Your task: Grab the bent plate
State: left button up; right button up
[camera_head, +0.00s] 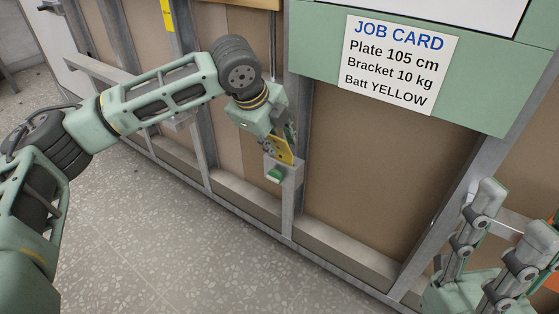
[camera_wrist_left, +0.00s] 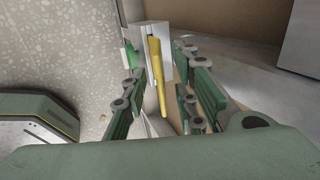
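The yellow bent plate (camera_head: 280,150) sits at a grey metal holder (camera_head: 291,180) on the wall frame. In the left wrist view, the plate (camera_wrist_left: 155,72) shows edge-on, between my two left fingers, with gaps on both sides. My left gripper (camera_head: 284,138) is open around the plate in the head view, and its fingers partly hide it. My left gripper also shows open in the wrist view (camera_wrist_left: 163,95). My right gripper (camera_head: 512,214) is at the lower right, open and empty, away from the plate.
A small green block (camera_head: 275,175) is on the holder's front. A job card (camera_head: 400,64) is on the green panel above right. Metal studs and a bottom rail (camera_head: 240,200) frame the brown boards. The speckled floor (camera_head: 150,245) in front is clear.

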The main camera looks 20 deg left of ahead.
pick_arm(q)
jog(key=shift+w+f, duration=0.25)
jog(key=shift+f, duration=0.15)
jog(key=shift+r, duration=0.1)
grip_shut()
dwell(0.3)
